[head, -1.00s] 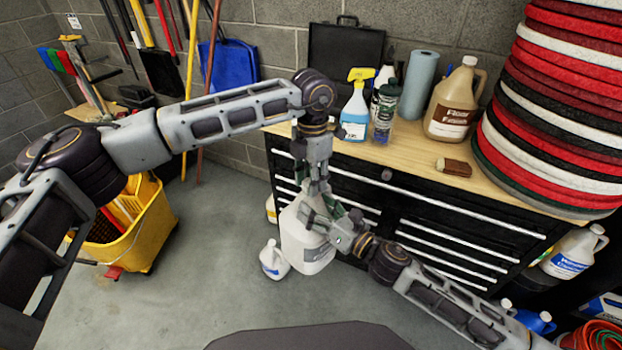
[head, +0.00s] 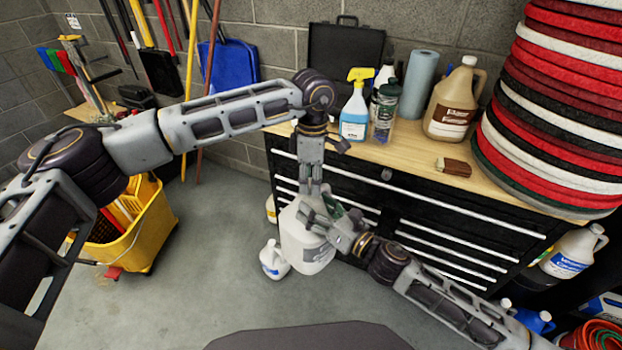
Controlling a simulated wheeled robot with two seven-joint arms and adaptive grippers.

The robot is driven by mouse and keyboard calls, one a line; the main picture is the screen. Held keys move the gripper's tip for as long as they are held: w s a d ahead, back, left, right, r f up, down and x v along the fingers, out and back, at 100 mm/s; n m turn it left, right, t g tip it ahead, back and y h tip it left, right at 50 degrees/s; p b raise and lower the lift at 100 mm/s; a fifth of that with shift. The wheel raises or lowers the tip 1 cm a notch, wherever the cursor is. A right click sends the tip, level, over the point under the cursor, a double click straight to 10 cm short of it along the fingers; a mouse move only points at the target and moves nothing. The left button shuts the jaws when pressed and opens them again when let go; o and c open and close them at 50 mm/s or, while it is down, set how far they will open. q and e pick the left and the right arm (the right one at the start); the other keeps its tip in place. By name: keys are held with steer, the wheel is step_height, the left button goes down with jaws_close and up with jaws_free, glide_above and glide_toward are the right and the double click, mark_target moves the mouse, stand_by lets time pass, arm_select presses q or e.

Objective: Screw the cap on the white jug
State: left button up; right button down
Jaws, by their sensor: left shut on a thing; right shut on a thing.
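The white jug (head: 296,246), with a grey label, is held in the air in front of the black drawer cabinet. My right gripper (head: 325,224) comes in from the right and is shut on the jug near its upper part and handle. My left gripper (head: 313,190) points straight down over the jug's top and is shut. The cap is hidden between the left fingers, so I cannot see how it sits on the jug's neck.
A wooden-topped black cabinet (head: 420,222) stands close behind the jug, with bottles and a brown wooden-backed brush (head: 453,167) on top. Another white jug (head: 273,260) stands on the floor. A yellow mop bucket (head: 140,235) is at left, stacked pads (head: 560,100) at right.

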arm_select(q)
steer(key=m, duration=0.7)
steer(key=shift+w+r, duration=0.1)
steer(key=m, duration=0.7)
steer(key=o, duration=1.2)
step_height(320, 180, up, 12)
steer(key=shift+w+d, duration=0.15)
stand_by(0.7)
